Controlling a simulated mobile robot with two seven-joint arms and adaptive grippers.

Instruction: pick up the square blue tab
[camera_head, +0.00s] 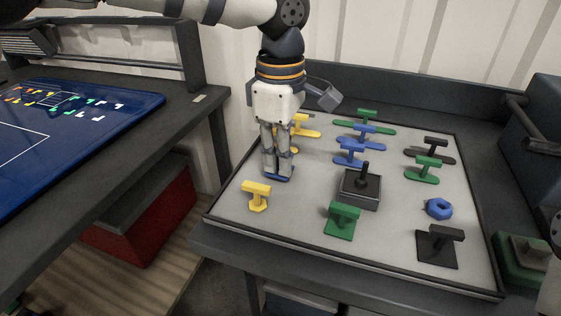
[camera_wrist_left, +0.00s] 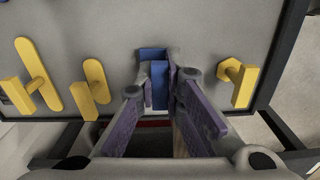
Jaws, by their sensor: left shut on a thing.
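The square blue tab (camera_head: 286,176) is at the left part of the grey tray board (camera_head: 300,225), with its flat blue base showing under my fingers. My left gripper (camera_head: 278,167) comes down from above and is shut on its upright part, which is mostly hidden in the head view. In the left wrist view the blue tab (camera_wrist_left: 159,86) stands between the fingertips of my left gripper (camera_wrist_left: 163,82). The base is on or very close to the board; I cannot tell which. My right gripper is not in view.
A yellow tab (camera_head: 257,194) stands just in front, and more yellow tabs (camera_head: 302,127) stand behind. A black box with a stick (camera_head: 360,188), a green square tab (camera_head: 342,220) and a black square tab (camera_head: 439,244) are to the right. A blue hexagonal piece (camera_head: 438,208) lies there too.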

